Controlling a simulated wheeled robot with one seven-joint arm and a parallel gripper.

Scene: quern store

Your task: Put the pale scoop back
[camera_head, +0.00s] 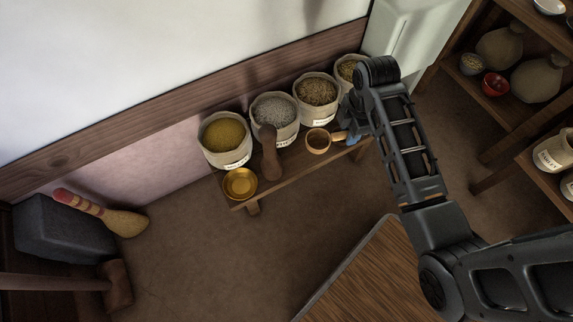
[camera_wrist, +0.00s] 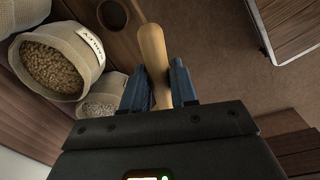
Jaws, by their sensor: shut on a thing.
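The pale wooden scoop (camera_head: 318,141) shows in the head view over the far part of a low bench (camera_head: 290,176), its round cup to the left and its handle to the right. My gripper (camera_head: 347,136) is shut on the handle. I cannot tell whether the scoop touches the bench. A darker wooden scoop (camera_head: 269,158) leans against the sacks, left of the pale one.
Several open sacks stand in a row along the wall, including one of yellow grain (camera_head: 224,140) and one of grey grain (camera_head: 274,118). A brass bowl (camera_head: 240,184) is at the bench's left end. A brush (camera_head: 115,219) lies left. Shelves (camera_head: 500,110) stand right. A table (camera_head: 365,275) is in front.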

